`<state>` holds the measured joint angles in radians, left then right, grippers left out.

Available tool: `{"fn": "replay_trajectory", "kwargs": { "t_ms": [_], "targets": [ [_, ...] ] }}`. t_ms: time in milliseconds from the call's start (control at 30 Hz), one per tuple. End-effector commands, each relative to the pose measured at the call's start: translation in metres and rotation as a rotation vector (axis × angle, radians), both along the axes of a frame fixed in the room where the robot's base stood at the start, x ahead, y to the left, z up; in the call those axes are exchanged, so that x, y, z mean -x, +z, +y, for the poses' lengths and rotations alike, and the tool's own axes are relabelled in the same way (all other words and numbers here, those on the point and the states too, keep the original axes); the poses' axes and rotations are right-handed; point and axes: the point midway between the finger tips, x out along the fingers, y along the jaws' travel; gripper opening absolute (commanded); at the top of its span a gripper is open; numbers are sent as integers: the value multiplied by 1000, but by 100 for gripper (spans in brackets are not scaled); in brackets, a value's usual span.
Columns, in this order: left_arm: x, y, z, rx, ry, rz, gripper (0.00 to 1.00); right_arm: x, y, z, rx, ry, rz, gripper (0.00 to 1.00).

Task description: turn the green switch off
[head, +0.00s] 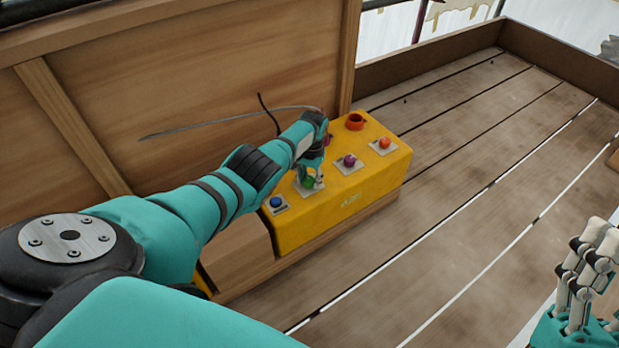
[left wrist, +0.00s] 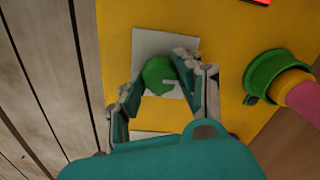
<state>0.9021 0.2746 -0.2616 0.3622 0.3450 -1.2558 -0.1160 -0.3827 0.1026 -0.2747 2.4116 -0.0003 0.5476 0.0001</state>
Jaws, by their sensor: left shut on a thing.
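The green switch (head: 307,178) is a round knob on a pale square plate on top of the yellow control box (head: 350,195). In the left wrist view the green switch (left wrist: 158,75) shows between the two fingers, with a light mark on its face. My left gripper (head: 316,170) reaches down over it from the left and is shut on it. It partly hides the knob and plate in the head view. My right gripper (head: 592,245) is at the lower right, well away from the box, with its fingers pointing up; its opening is unclear.
Near the green switch are a blue button (head: 276,202), a purple knob (head: 349,160) and an orange-red knob (head: 384,143). A wooden wall (head: 200,90) rises behind; the plank floor (head: 460,170) is mostly clear.

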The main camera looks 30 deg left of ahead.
Motion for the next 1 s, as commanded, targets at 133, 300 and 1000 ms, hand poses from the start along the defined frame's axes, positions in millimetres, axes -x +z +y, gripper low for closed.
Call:
{"fn": "replay_trajectory", "kwargs": {
  "t_ms": [133, 300, 1000],
  "targets": [
    [0, 0, -1, 2, 22, 1, 3, 0, 0, 0, 0, 0, 0, 40],
    [0, 0, -1, 2, 29, 1, 3, 0, 0, 0, 0, 0, 1, 40],
    [0, 0, 0, 1, 27, 0, 58, -1, -1, 0, 2, -2, 4, 40]
  ]
}}
